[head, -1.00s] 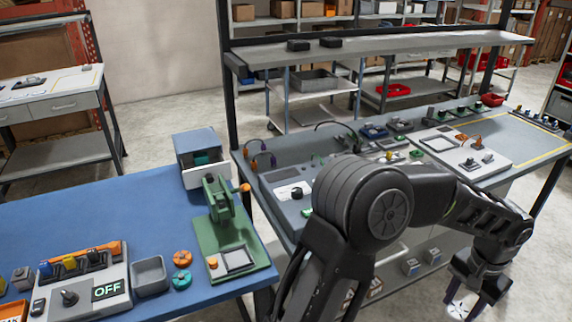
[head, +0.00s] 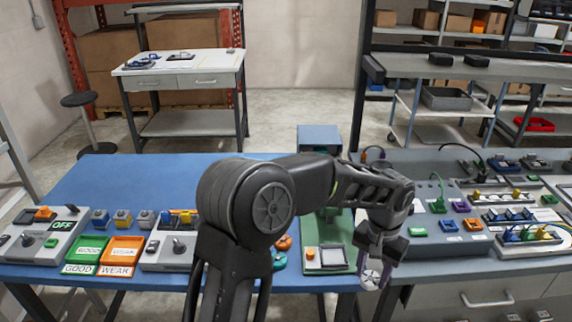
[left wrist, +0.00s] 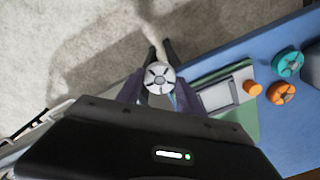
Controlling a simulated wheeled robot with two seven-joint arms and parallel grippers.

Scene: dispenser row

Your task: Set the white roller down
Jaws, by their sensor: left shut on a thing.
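My left gripper (head: 377,270) is shut on the white roller (head: 371,279), a small round white piece with dark spokes on its face. It holds the roller just in front of the blue table's front edge, near the green press. In the left wrist view the roller (left wrist: 159,78) sits between the fingers (left wrist: 158,70), with grey floor and the table edge behind it. No surface is seen touching the roller. My right gripper is not in view.
The blue table (head: 130,180) carries the green fixture (head: 345,245) with a pale square plate, a green bin (head: 88,250), an orange bin (head: 122,250) and switch boxes. Orange and teal round pieces (left wrist: 282,93) lie beside the fixture. A grey bench (head: 440,265) stands to the right.

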